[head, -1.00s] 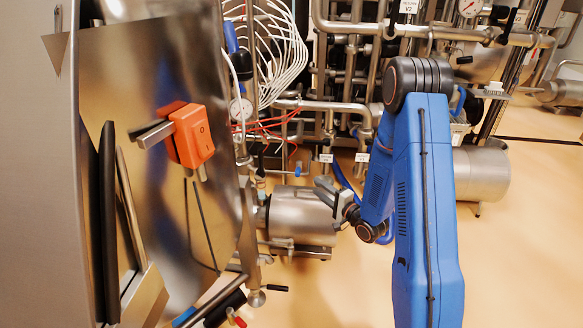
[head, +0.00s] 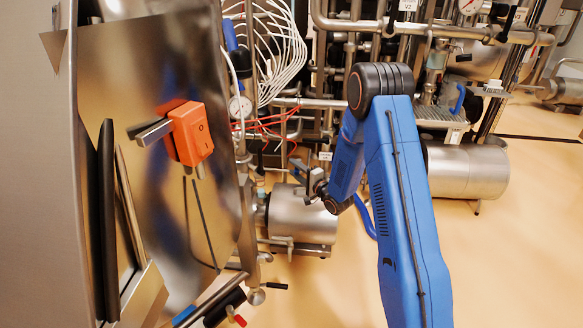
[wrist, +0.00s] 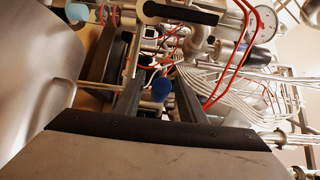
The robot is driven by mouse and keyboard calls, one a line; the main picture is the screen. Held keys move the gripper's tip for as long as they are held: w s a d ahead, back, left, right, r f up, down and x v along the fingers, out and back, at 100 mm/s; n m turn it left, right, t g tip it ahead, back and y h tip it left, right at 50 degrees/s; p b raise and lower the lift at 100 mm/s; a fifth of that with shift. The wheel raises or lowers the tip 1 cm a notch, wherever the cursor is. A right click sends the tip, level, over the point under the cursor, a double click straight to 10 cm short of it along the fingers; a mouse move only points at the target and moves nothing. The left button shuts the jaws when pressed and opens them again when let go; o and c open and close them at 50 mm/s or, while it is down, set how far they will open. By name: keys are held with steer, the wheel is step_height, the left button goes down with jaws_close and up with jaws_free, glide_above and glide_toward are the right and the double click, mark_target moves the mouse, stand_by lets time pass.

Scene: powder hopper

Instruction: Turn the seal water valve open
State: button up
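My gripper (head: 304,172) reaches in among the pipes above the steel motor in the head view. In the wrist view its two dark fingers (wrist: 160,92) are spread apart, with nothing held between them. A small round blue part (wrist: 162,88), which may be the seal water valve's handle, shows between the fingers there. I cannot tell how far beyond the fingertips it lies, and no contact shows. In the head view my gripper covers the spot, so the handle and its angle cannot be made out. No readable label confirms which valve this is.
The steel motor (head: 302,216) is just below my gripper. A large steel panel with an orange switch (head: 190,133) stands to the left. Open floor (head: 330,295) lies in front.

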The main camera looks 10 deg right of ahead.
steer(key=shift+x, duration=1.3)
jaws_close()
